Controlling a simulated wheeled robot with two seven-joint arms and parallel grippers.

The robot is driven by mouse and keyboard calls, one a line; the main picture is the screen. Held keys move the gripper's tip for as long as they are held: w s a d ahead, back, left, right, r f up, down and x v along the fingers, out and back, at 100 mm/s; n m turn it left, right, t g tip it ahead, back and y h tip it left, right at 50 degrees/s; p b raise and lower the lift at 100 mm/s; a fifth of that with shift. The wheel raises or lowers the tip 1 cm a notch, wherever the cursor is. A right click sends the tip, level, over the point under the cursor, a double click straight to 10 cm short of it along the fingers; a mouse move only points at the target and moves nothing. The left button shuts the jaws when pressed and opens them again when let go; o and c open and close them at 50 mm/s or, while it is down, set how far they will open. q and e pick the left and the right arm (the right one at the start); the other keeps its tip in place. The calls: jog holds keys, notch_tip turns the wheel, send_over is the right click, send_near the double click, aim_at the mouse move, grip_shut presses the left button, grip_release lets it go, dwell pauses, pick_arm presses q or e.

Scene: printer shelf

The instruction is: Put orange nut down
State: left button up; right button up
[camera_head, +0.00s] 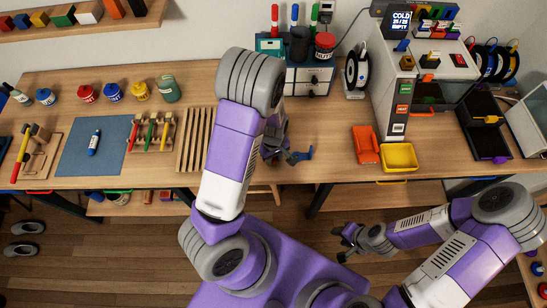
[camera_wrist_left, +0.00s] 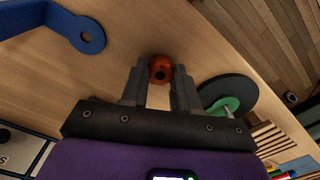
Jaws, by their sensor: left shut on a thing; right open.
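The orange nut (camera_wrist_left: 160,69) is between the fingertips of my left gripper (camera_wrist_left: 160,78) in the left wrist view. The gripper is shut on it, over the wooden table (camera_wrist_left: 215,50). I cannot tell whether the nut touches the table top. In the head view my left gripper (camera_head: 272,150) is low over the table's front middle, partly covered by my own arm, and the nut is hidden there. My right gripper (camera_head: 346,240) is open and empty, in front of the table's edge and apart from it.
A blue bracket (camera_wrist_left: 62,22) lies beside the left gripper. A black disc (camera_wrist_left: 238,90) with a green part (camera_wrist_left: 222,104) is on its other side. A slatted wooden rack (camera_head: 194,140) stands left. An orange object (camera_head: 364,144) and yellow bin (camera_head: 399,157) stand right. Bare table lies between.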

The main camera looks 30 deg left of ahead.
pick_arm(q)
jog(key=shift+f, duration=0.2)
jog(key=o, duration=0.8)
jog(key=shift+r, duration=0.3)
notch_tip(320, 180, up, 12)
jog(key=p, duration=0.3)
jog(key=shift+f, duration=0.1)
